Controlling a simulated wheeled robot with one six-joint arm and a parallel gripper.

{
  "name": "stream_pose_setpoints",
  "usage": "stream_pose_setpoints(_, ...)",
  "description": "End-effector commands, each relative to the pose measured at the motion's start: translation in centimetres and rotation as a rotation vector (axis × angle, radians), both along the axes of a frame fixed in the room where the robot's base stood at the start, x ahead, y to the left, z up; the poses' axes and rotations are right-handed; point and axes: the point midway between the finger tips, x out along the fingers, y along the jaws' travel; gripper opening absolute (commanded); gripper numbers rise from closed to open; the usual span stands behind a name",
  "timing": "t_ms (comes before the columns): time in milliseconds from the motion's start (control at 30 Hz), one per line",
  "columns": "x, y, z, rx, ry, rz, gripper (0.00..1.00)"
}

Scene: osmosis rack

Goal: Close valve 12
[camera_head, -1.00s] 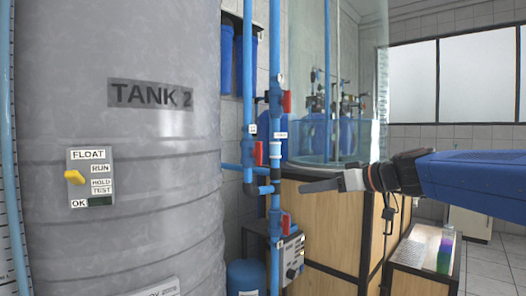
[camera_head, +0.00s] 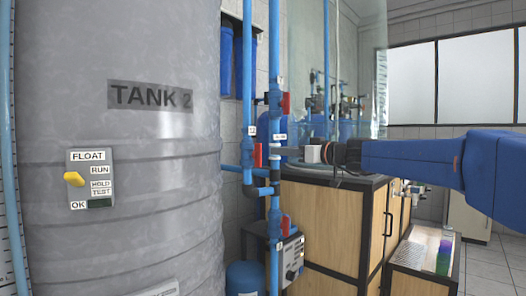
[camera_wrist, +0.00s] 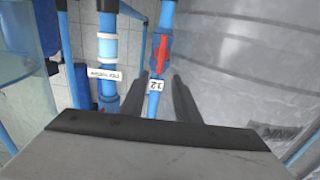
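In the wrist view, a red-handled valve (camera_wrist: 161,52) sits on a blue pipe, with a white label reading 12 (camera_wrist: 156,85) beside it. Its handle lies roughly along the pipe. My gripper (camera_wrist: 160,88) is open and empty, its two dark fingers apart on either side of the pipe in the picture, near the label. In the head view, my gripper (camera_head: 285,152) points left at the right-hand pipe, below the upper red valve handle (camera_head: 286,103). The labels there are too small to read, and I cannot tell whether the fingers touch the pipe.
Other red valve handles stand close by, one on the left pipe (camera_head: 258,155) and one lower down (camera_head: 286,225). The grey tank (camera_head: 150,140) is left of the pipes. A wooden cabinet (camera_head: 335,225) stands to the right, below the gripper.

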Motion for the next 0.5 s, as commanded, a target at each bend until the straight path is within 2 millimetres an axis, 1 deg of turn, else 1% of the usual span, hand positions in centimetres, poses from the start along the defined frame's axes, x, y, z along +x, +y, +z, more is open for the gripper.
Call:
stream_pose_setpoints(33,0.6,0.8,-0.1,0.0,0.001,0.002,0.29)
stream_pose_setpoints(200,2.4,3.2,-0.1,0.0,0.001,0.001,0.29)
stream_pose_setpoints(400,4.3,5.6,-0.1,0.0,0.0,0.001,0.29)
stream_pose_setpoints(500,5.0,6.4,0.0,0.0,0.0,0.001,0.29)
